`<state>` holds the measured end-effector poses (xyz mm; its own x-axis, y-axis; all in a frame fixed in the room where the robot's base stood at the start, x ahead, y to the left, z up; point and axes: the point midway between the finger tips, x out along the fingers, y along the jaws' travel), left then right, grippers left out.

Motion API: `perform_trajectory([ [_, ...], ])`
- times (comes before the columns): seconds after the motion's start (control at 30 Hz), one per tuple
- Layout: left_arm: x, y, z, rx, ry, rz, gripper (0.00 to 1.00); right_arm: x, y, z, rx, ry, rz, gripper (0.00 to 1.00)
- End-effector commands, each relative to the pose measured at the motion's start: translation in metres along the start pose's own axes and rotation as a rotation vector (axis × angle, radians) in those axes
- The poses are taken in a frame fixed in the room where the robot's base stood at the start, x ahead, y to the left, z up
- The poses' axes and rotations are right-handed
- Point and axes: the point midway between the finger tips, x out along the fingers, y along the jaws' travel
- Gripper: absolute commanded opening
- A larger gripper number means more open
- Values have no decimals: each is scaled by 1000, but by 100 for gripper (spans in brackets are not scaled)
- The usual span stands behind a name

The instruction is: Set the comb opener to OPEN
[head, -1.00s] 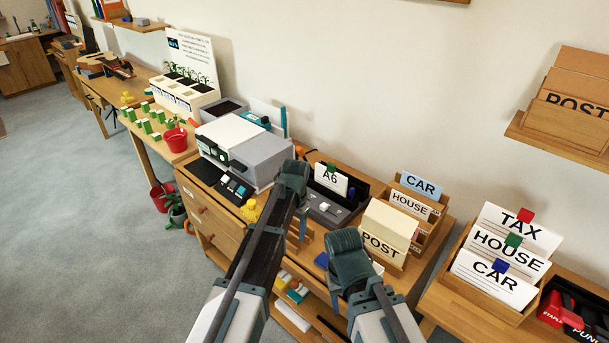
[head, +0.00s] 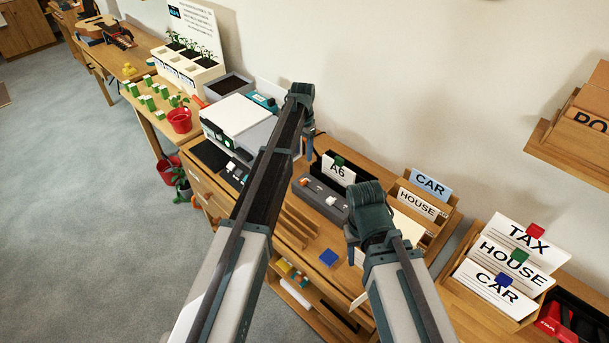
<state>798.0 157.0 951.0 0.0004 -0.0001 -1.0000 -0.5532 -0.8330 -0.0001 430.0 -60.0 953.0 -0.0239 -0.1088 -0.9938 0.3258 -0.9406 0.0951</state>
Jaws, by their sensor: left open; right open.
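A grey desktop machine (head: 318,194) with a white block (head: 331,200) on top stands on the wooden desk between my grippers. It looks like the comb binder, but I cannot make out its opener's setting or any OPEN mark. A black holder behind it carries a card marked A6 (head: 338,171) with a green clip. My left gripper (head: 309,143) is open, above and behind the machine's left end, near the printer. My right gripper (head: 351,241) is open, at the machine's front right, apart from it. Nothing shows in either gripper.
A white and grey printer (head: 236,117) stands left of the machine, partly behind my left arm.

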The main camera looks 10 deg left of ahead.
Motion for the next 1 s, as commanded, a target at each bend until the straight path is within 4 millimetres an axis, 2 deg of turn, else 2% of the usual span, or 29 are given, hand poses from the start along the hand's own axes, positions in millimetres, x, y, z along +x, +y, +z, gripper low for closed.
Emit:
perform_trajectory([
  [0.27, 23, 0, 0, 0, 0, 0, 60, 23, -2, -2, 0, 0, 0, 50],
  [1.0, 124, 0, 0, -1, 0, 0, 60, 123, -12, -7, 0, 0, 0, 50],
])
